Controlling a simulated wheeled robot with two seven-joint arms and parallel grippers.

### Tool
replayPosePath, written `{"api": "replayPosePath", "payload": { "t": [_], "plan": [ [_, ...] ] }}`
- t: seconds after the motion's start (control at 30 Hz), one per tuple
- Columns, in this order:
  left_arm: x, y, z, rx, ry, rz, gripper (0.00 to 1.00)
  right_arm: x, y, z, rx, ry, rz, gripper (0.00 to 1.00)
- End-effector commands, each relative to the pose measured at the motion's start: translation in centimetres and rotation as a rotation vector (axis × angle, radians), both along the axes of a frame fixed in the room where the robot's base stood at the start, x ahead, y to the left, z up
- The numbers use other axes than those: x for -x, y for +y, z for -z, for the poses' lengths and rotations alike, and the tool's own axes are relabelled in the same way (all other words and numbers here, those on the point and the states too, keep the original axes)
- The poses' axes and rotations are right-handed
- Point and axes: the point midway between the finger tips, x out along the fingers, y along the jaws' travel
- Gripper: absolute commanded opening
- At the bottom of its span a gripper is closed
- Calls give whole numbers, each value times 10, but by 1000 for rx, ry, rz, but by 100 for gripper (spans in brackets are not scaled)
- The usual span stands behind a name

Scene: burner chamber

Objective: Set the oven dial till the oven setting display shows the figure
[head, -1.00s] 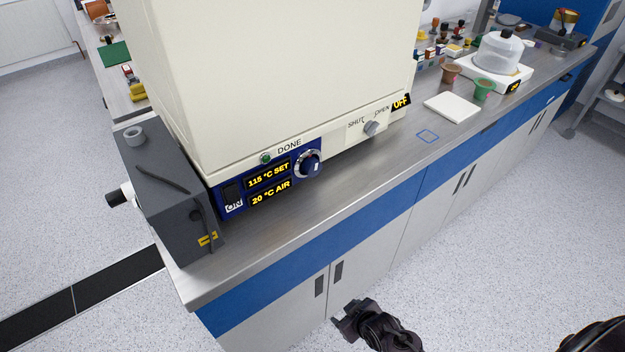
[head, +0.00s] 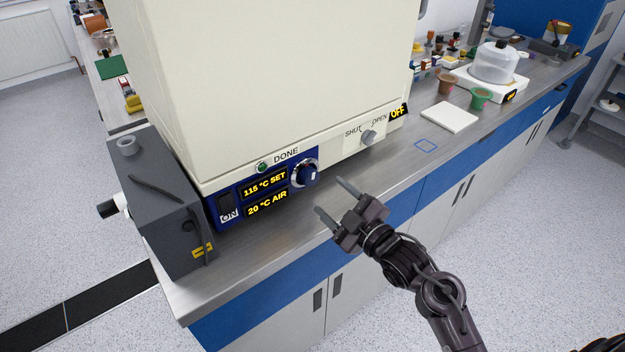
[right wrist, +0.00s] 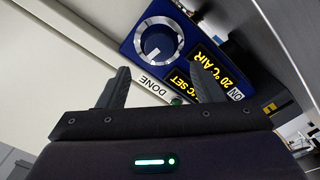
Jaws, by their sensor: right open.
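The oven (head: 270,80) is a large cream box on the metal bench. On its blue front panel sits the oven dial (head: 305,174), a dark blue knob in a silver ring. The oven setting display (head: 265,183) reads "115 °C SET" in yellow; below it another display (head: 267,204) reads "20 °C AIR". My right gripper (head: 331,200) is open and empty, its fingers pointing at the dial from a short distance in front. In the right wrist view the dial (right wrist: 159,40) shows upside down beyond the two fingers (right wrist: 160,88). My left gripper is not in view.
A grey box (head: 160,205) stands left of the panel. A white tile (head: 449,117), cups and a domed apparatus (head: 495,65) stand further right. The bench front is clear.

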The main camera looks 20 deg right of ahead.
Motion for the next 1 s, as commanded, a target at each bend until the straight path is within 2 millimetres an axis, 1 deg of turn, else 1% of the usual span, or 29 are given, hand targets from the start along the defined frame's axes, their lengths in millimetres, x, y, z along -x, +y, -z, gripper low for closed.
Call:
{"api": "replayPosePath", "payload": {
  "t": [0.17, 0.4, 0.53, 0.7, 0.9, 0.93, 1.0],
  "plan": [
    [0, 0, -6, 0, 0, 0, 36, -16, 5, -4, -2, -14, -4, 60],
    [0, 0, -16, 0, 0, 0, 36, -53, 20, -4, -2, -12, -5, 60],
    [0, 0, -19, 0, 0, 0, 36, -66, 24, -3, -2, -12, -4, 60],
    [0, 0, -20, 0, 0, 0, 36, -73, 27, -1, 0, -10, -4, 60],
    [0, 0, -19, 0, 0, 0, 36, -73, 27, -1, 1, -10, -4, 60],
    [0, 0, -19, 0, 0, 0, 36, -73, 27, -1, 1, -10, -4, 57],
    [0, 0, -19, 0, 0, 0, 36, -73, 27, -1, 0, -10, -4, 48]
  ]
}}
